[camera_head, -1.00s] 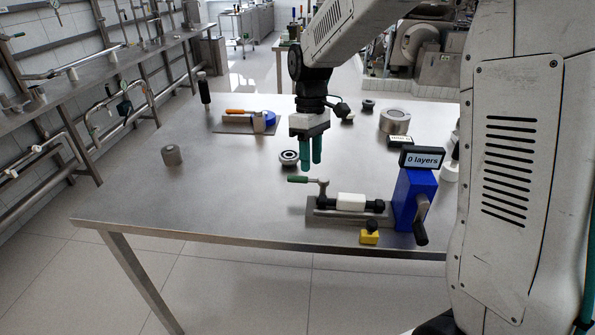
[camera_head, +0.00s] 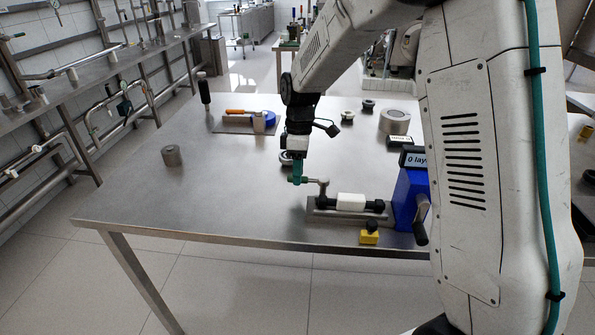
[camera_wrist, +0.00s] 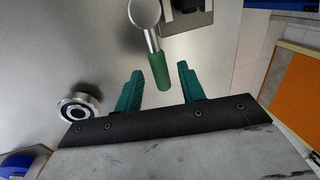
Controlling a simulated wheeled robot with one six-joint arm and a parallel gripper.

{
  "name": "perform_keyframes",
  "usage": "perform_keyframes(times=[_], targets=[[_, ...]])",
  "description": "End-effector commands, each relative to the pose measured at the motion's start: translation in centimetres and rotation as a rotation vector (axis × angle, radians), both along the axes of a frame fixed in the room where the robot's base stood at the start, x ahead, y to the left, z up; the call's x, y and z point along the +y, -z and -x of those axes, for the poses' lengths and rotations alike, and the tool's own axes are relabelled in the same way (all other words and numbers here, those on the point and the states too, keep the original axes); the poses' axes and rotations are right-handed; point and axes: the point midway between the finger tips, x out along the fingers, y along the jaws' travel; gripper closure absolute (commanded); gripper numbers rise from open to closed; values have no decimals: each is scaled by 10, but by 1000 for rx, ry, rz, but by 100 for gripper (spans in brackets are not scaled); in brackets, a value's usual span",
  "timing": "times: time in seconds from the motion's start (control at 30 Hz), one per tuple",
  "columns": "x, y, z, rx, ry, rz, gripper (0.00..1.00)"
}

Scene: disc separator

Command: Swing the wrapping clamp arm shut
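The wrapping fixture (camera_head: 348,214) stands near the table's front edge, with a white roll (camera_head: 351,202) on it. Its clamp arm (camera_head: 323,188) sticks out to the left at the fixture's left end, on top of a post. In the wrist view the clamp arm's green handle (camera_wrist: 159,71) points toward my gripper (camera_wrist: 160,82). My gripper is open, its two green fingers on either side of the handle's line. The handle's tip lies between the fingertips; I cannot tell whether they touch it. In the head view the gripper (camera_head: 297,180) is at the handle and hides most of it.
A blue crank unit (camera_head: 404,198) with a "0 layers" display (camera_head: 414,158) stands right of the fixture, partly behind my arm. A yellow block with a black knob (camera_head: 369,237) sits in front. A round metal ring part (camera_wrist: 79,108) lies near the gripper. The table's left side is mostly clear.

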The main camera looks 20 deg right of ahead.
Motion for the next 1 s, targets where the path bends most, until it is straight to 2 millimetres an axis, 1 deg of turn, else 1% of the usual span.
perform_keyframes(times=[0.27, 0.3, 0.37, 0.4, 0.43, 0.77, 1.0], targets=[[0, 3, 0, -1, 1, 1, 60], [0, 3, 0, -1, 1, 1, 63], [0, 3, 0, -1, 1, 1, 80], [0, 3, 0, -1, 1, 1, 91], [0, 3, 0, -1, 1, 1, 99], [1, 3, 1, -2, -20, 1, 100], [4, 3, 8, -1, -133, 2, 100]])
